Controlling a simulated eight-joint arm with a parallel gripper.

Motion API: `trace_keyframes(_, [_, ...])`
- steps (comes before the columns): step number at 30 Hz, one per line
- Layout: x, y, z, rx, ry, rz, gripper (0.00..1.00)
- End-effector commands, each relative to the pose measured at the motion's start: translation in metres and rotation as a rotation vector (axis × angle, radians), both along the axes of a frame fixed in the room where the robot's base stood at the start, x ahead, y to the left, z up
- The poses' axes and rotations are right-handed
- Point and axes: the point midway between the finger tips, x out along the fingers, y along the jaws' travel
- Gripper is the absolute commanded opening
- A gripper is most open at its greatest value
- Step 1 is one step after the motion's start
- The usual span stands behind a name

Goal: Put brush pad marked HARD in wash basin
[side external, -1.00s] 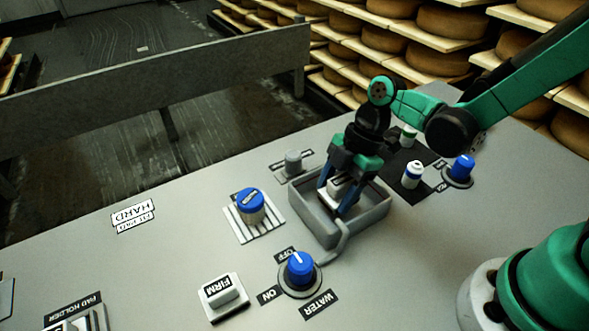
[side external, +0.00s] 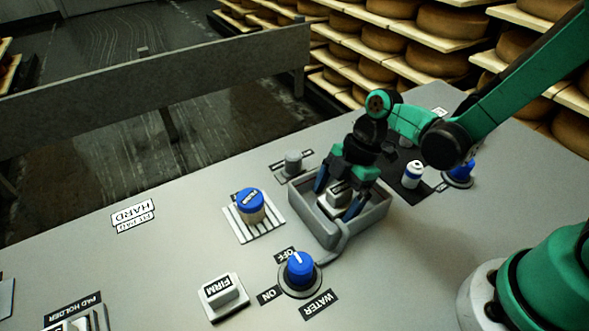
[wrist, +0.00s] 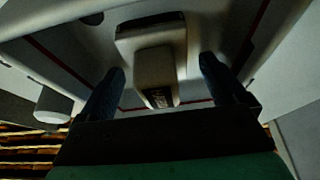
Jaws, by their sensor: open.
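A pale brush pad (side external: 335,203) with a raised grip sits inside the grey wash basin (side external: 374,216). Its lettering is too small and dark to read in either view. My gripper (side external: 337,196) is over the basin with its blue fingers spread, one on each side of the pad. In the wrist view, the pad (wrist: 152,50) lies between the two fingertips (wrist: 161,68), with a gap on both sides. Another pad, marked FIRM (side external: 222,293), stands on the table in front. A label reading HARD (side external: 133,213) lies at the left with no pad on it.
A blue WATER knob (side external: 300,268) stands in front of the basin. A blue-topped round piece (side external: 250,204) sits on a ribbed plate to its left. A white bottle (side external: 413,175) and another blue knob (side external: 459,171) are at the right. The pad holder (side external: 75,318) is at front left.

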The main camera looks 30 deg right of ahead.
Motion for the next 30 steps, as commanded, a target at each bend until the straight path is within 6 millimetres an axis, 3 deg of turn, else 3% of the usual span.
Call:
trace_keyframes(7, [0.0,-0.005,0.015,0.0,0.001,-0.002,0.91])
trace_keyframes(21, [-0.001,-0.036,0.089,0.0,0.001,-0.002,0.91])
trace_keyframes(30, [-0.001,-0.046,0.113,-0.003,0.0,-0.012,0.91])
